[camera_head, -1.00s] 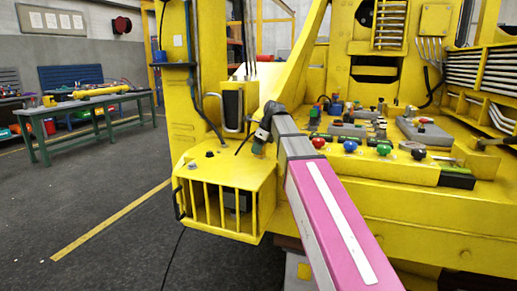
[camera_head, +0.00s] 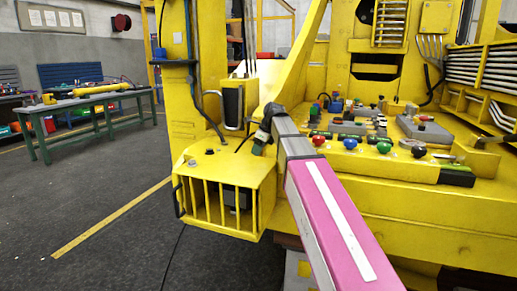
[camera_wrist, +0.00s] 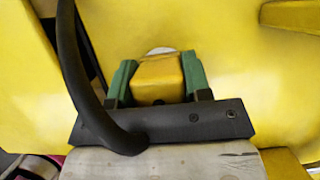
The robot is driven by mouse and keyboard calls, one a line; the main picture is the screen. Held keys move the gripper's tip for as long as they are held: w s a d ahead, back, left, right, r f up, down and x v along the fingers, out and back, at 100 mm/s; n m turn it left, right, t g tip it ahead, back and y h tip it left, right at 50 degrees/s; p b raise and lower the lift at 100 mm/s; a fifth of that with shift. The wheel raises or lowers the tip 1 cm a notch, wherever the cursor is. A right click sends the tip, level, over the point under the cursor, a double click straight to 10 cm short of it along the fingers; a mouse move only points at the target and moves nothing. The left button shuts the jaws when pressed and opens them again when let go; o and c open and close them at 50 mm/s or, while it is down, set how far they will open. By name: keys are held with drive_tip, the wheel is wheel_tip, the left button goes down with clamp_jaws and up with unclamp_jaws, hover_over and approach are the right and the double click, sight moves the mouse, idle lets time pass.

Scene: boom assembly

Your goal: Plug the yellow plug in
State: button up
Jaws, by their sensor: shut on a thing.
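The yellow plug (camera_wrist: 160,80) sits between the two green fingers of my gripper (camera_wrist: 157,73) in the wrist view. The gripper is shut on it. A pale rounded edge shows just beyond the plug, and I cannot tell what it belongs to. In the head view my gripper (camera_head: 261,141) is small and dark, over the right back part of the yellow box-shaped housing (camera_head: 222,172). The plug is not clear there. Two small dark fittings (camera_head: 192,163) are on the housing's top, left of the gripper. I cannot tell which socket fits the plug.
A thick black cable (camera_wrist: 80,70) curves across the left of the wrist view. A yellow column (camera_head: 187,100) stands behind the housing. To the right is a panel with coloured knobs (camera_head: 350,144). A green workbench (camera_head: 95,110) stands far left, with clear floor before it.

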drive_tip(key=shift+f, duration=0.1)
drive_tip(key=o, duration=1.1)
drive_tip(key=v, duration=1)
drive_tip(key=shift+d+r, duration=0.2)
drive_tip(key=shift+r, duration=0.15)
drive_tip(key=shift+s, duration=0.1)
